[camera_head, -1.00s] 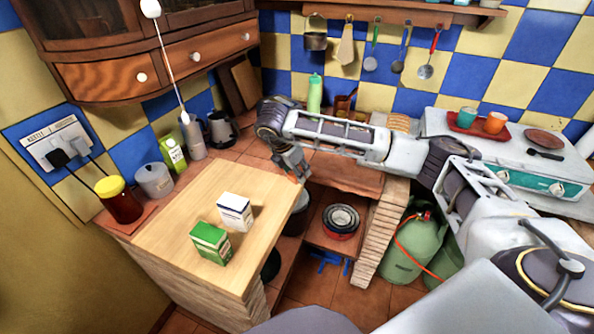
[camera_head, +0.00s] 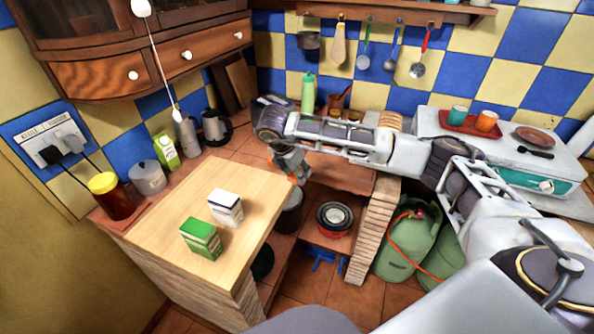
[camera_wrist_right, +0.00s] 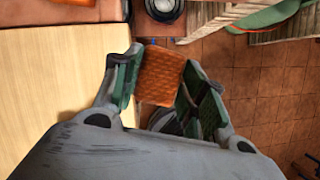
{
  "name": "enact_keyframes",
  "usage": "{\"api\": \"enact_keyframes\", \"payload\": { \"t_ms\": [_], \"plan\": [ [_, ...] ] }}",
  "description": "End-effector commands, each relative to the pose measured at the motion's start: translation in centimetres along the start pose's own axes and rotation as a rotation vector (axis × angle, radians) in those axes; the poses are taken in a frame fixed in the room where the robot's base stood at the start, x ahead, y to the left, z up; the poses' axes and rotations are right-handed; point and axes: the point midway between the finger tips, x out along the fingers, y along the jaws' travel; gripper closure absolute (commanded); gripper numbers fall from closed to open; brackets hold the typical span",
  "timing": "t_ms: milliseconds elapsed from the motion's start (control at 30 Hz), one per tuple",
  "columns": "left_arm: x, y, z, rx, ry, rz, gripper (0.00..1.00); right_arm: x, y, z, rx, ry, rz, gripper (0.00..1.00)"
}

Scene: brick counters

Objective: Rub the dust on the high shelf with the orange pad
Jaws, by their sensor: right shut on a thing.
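My right gripper (camera_head: 294,172) hangs beside the right edge of the pale wooden worktop. In the right wrist view its green-lined fingers (camera_wrist_right: 160,72) are shut on the orange pad (camera_wrist_right: 160,80), a textured flat block held between them. The pad is clear of the worktop in that view, with the tiled floor beyond. A wooden shelf (camera_head: 400,10) runs along the wall at the top of the head view, well above the gripper, with utensils hanging below it. I cannot make out any dust on it. My left gripper is not in view.
The wooden worktop (camera_head: 160,228) holds a green box (camera_head: 201,238) and a white-blue box (camera_head: 225,207). A wall cabinet (camera_head: 150,60) overhangs the back left. A green gas bottle (camera_head: 408,240) and a stove (camera_head: 510,165) stand right. Open tiled floor lies between.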

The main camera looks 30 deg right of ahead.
Motion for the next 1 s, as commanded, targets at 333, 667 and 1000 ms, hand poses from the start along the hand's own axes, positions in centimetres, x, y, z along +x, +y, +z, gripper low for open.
{"api": "enact_keyframes", "payload": {
  "t_ms": [333, 667, 1000],
  "plan": [
    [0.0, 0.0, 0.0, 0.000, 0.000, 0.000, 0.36, 0.5, -0.2, -0.6, -0.152, 0.000, 0.063, 0.77],
    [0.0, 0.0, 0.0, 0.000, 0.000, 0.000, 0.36, 1.3, -0.5, -1.8, -0.430, 0.000, 0.178, 0.77],
    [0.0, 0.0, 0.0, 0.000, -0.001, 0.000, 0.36, 2.0, -0.8, -2.9, -0.716, 0.000, 0.296, 0.77]
  ]
}}
